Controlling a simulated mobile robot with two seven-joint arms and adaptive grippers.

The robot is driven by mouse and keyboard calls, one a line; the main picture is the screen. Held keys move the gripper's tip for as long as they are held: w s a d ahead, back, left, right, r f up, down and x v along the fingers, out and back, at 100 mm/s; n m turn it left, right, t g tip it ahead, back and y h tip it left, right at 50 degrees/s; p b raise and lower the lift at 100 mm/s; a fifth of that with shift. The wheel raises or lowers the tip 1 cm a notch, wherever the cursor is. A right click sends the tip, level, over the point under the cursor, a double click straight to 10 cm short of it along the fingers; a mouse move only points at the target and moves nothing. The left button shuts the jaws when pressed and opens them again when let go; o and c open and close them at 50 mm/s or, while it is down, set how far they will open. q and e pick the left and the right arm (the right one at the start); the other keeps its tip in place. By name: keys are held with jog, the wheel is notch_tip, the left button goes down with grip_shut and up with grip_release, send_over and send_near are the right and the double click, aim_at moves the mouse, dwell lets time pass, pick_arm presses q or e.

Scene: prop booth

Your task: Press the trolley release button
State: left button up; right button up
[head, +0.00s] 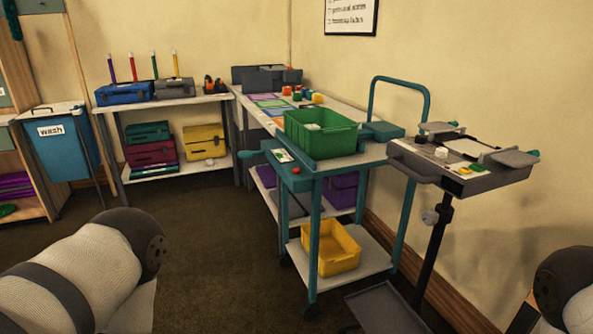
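The trolley (315,210) has a teal frame and stands right of centre, with a tall teal handle (427,105) at its back right. A teal box (290,176) sits at its left top corner. The box carries a small white label (283,156) and a small red spot (297,171) that looks like a button; it is too small to tell whether it is pressed. My arms show at the lower left and lower right corners, well apart from the trolley. Neither gripper's fingers are visible.
A green crate (322,142) stands on the trolley top and a yellow crate (338,262) on its lower shelf. A grey tray stand (460,184) is close on its right. A long table (340,106) is behind. Open dark floor (215,270) lies left of the trolley.

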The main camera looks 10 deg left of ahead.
pick_arm(q)
grip_shut()
dwell(1.1)
